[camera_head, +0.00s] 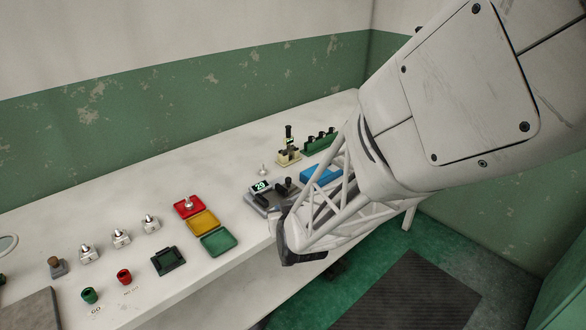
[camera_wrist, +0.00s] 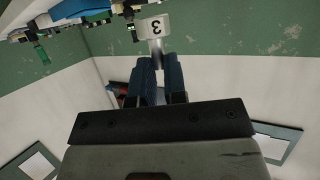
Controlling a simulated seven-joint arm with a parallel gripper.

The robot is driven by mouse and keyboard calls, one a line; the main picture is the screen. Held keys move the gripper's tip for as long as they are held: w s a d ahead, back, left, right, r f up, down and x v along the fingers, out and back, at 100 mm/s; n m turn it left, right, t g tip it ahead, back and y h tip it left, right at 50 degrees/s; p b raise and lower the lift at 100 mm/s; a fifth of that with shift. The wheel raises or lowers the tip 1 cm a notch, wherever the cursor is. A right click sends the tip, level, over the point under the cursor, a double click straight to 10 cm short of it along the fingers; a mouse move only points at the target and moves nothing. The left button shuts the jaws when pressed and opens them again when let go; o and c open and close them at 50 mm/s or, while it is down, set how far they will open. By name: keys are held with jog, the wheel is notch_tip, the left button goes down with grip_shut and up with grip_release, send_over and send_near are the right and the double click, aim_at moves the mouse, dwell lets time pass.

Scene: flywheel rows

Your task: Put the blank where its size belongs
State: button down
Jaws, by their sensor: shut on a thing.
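In the wrist view my gripper (camera_wrist: 158,62) has its blue fingers shut on a grey metal stem (camera_wrist: 157,72). A white piece marked 3 (camera_wrist: 154,27) shows at the stem's far end and appears joined to it. In the head view the gripper's dark end (camera_head: 288,235) is at the table's front edge, beside a grey gauge (camera_head: 264,198) with a lit display; the held piece is hidden there. Three trays, red (camera_head: 182,211), yellow (camera_head: 203,224) and green (camera_head: 219,242), lie left of the gripper. The red one holds a small metal piece (camera_head: 189,204).
Several white blocks with metal knobs (camera_head: 121,239) stand on the white table (camera_head: 160,185). A dark square tray (camera_head: 168,261), a blue box (camera_head: 320,175) and a green rack (camera_head: 318,144) are also there.

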jog(key=s+a+f+n+g+y, duration=0.1)
jog(key=s+a+n+y, duration=0.1)
jog(key=s+a, duration=0.2)
jog(key=s+a+f+n+g+y, duration=0.1)
jog(key=s+a, duration=0.3)
jog(key=s, duration=0.7)
jog(key=shift+a+n+g+y, duration=0.15)
jog(key=shift+n+g+y, duration=0.15)
jog(key=shift+n+y, duration=0.35)
jog(key=shift+w, duration=0.1)
jog(key=shift+w+a+f, duration=0.25)
jog(key=shift+w+a, duration=1.35)
jog(key=shift+w, duration=0.5)
jog(key=shift+w+a+f, duration=0.3)
jog(key=shift+w+a, duration=1.35)
jog(key=shift+w, duration=0.5)
jog(key=shift+w+a+f, duration=0.25)
jog(key=shift+w+a, duration=1.35)
jog(key=shift+w, duration=0.5)
jog(key=shift+f, duration=1.75)
jog(key=shift+f, duration=0.2)
jog(key=c, duration=1.2)
grip_release()
jog(key=shift+o, duration=0.2)
